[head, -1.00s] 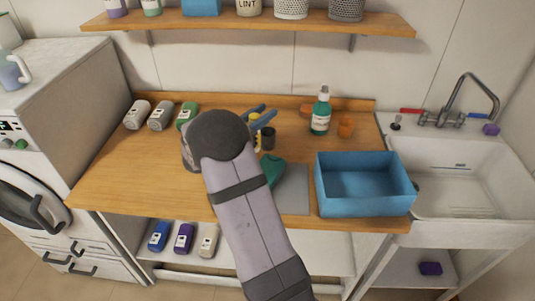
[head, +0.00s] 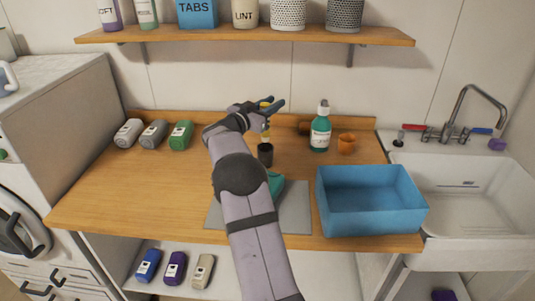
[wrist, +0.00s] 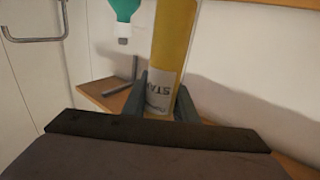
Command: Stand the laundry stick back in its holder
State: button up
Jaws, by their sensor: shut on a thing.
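The laundry stick is yellow with a pale label; it shows large in the wrist view (wrist: 174,45) and as a small yellow piece in the head view (head: 266,128). My gripper (head: 273,108) is shut on it, with one finger on each side of the label in the wrist view (wrist: 160,98). The stick looks about upright. The holder, a small dark cup (head: 265,154), stands on the wooden counter just below the stick in the head view. Whether the stick's lower end is directly over the cup is hard to tell. The cup is not seen in the wrist view.
A teal pump bottle (head: 320,132) and an orange cup (head: 347,143) stand right of the holder. A blue bin (head: 370,205) is at front right, beside the sink (head: 465,190). Several bottles (head: 153,134) lie at back left. A grey mat (head: 295,207) carries a teal item (head: 275,183).

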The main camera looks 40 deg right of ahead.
notch_tip(320, 180, down, 10)
jog(key=p, duration=0.1)
jog(key=shift+r, duration=0.25)
dwell(0.4)
jog(key=shift+f, duration=0.1)
jog(key=shift+f, duration=0.1)
jog(key=o, duration=1)
jog(key=shift+o, duration=0.2)
jog(key=shift+a+r, duration=0.1)
jog(key=shift+r, duration=0.1)
jog(key=s+a+b, duration=0.2)
jog(key=a+b, duration=0.1)
jog(key=a, duration=0.8)
jog(key=shift+s+a, duration=0.15)
jog(key=shift+a, duration=0.2)
